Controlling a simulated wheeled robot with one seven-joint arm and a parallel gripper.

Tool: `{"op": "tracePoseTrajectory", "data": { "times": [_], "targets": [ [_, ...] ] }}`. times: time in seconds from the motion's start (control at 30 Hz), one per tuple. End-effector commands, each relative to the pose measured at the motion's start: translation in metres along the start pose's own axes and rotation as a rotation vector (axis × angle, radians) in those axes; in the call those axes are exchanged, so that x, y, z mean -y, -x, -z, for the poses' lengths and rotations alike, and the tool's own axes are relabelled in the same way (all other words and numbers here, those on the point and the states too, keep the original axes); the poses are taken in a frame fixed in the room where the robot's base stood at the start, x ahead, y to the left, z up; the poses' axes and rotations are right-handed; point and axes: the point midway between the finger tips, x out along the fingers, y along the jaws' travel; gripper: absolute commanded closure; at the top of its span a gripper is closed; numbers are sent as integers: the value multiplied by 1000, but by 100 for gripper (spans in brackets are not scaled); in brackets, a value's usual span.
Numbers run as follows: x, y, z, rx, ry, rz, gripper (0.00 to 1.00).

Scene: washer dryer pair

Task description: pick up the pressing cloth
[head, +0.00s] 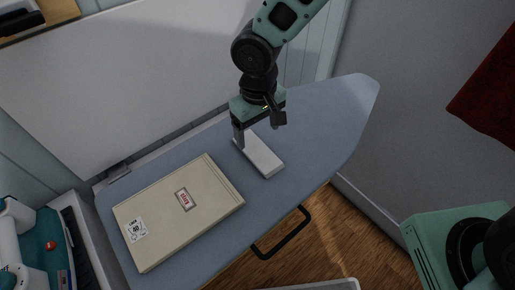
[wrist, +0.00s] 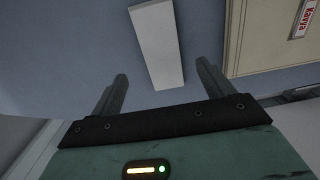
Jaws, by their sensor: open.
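A white flat oblong (head: 263,157), which looks like the folded pressing cloth, lies on the blue ironing board (head: 335,115). It also shows in the wrist view (wrist: 157,42), ahead of and between my fingers. My gripper (head: 258,136) is open and points down over the far end of the white oblong. In the wrist view my gripper (wrist: 162,85) has its two fingers apart, one to each side of the oblong's near end, with nothing held. I cannot tell from these views whether a finger touches it.
A flat cream box (head: 165,222) with labels lies left of the oblong on the board; it shows at the wrist view's upper right (wrist: 272,35). A black handle-like loop (head: 283,235) juts from the board's front edge. A red cloth (head: 488,95) hangs at right. The board's right end is clear.

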Motion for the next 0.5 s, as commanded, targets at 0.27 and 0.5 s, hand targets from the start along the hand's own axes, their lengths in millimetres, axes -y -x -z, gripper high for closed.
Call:
{"op": "tracePoseTrajectory", "data": {
  "times": [0.27, 0.5],
  "targets": [
    [1, -19, 1, 2, 2, 0, 20],
    [2, -50, 6, 3, 2, -1, 20]
  ]
}}
